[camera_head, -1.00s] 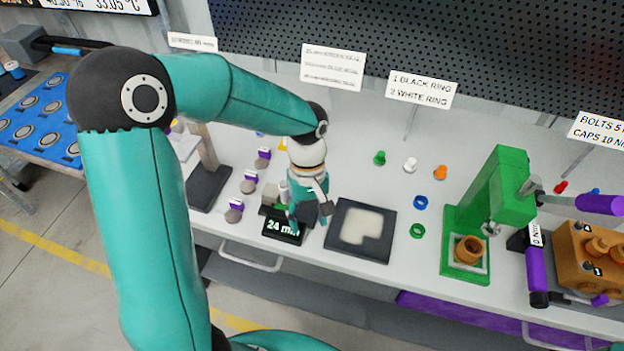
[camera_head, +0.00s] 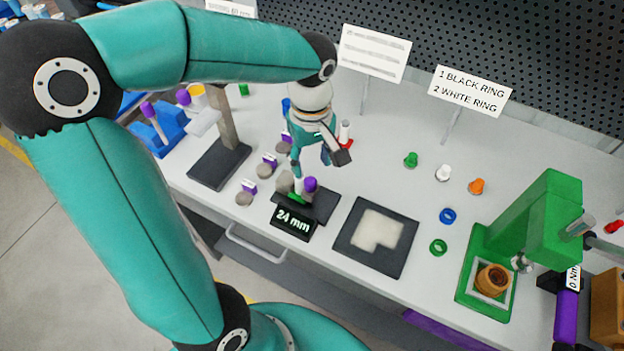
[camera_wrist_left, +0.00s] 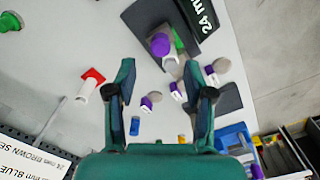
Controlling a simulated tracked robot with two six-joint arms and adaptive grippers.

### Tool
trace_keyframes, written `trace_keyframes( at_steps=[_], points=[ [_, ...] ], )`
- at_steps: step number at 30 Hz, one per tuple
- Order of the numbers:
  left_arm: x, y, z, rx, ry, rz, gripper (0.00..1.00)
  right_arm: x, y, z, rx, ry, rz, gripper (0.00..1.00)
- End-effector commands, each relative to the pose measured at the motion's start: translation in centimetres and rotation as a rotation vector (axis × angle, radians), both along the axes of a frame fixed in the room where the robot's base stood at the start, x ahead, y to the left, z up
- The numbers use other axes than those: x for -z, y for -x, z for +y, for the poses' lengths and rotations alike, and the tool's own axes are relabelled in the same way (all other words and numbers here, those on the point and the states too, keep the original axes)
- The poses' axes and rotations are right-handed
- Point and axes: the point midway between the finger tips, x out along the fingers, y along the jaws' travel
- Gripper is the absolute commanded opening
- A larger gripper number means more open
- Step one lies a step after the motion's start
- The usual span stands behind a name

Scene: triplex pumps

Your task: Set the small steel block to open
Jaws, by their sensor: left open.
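A dark measuring stand with a lit "24 mm" display (camera_head: 294,219) sits near the table's front edge. The knob also shows in the left wrist view (camera_wrist_left: 160,44), where the block is hard to make out. I cannot tell the block's setting. My left gripper (camera_head: 320,160) hangs just above and behind the stand, fingers pointing down. In the left wrist view its fingers (camera_wrist_left: 158,75) are spread with nothing between them. My right gripper is out of view.
Several grey discs with purple tabs (camera_head: 265,168) lie left of the stand. A black tray with a pale inset (camera_head: 350,241) is to its right. A red-based white part (camera_head: 345,135) stands behind the gripper. A green press (camera_head: 540,225) is at right.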

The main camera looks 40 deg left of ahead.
Motion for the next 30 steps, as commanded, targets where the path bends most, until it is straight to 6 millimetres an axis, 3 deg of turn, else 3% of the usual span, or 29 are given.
trace_keyframes(
  at_steps=[3,10,15,24,30],
  points=[
    [2.7,0.1,0.0,0.001,0.001,0.007,0.53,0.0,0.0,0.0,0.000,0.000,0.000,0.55],
    [6.2,0.0,-0.1,0.002,0.001,0.004,0.53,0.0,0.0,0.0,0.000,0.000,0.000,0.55],
    [7.3,0.0,-0.1,0.002,0.001,0.000,0.53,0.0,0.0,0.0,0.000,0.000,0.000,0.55],
    [7.5,-0.1,-0.1,0.003,0.000,-0.001,0.53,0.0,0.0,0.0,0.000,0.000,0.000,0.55],
    [7.5,-0.1,-0.1,0.004,0.000,-0.001,0.21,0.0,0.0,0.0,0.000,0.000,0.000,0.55]
  ],
)
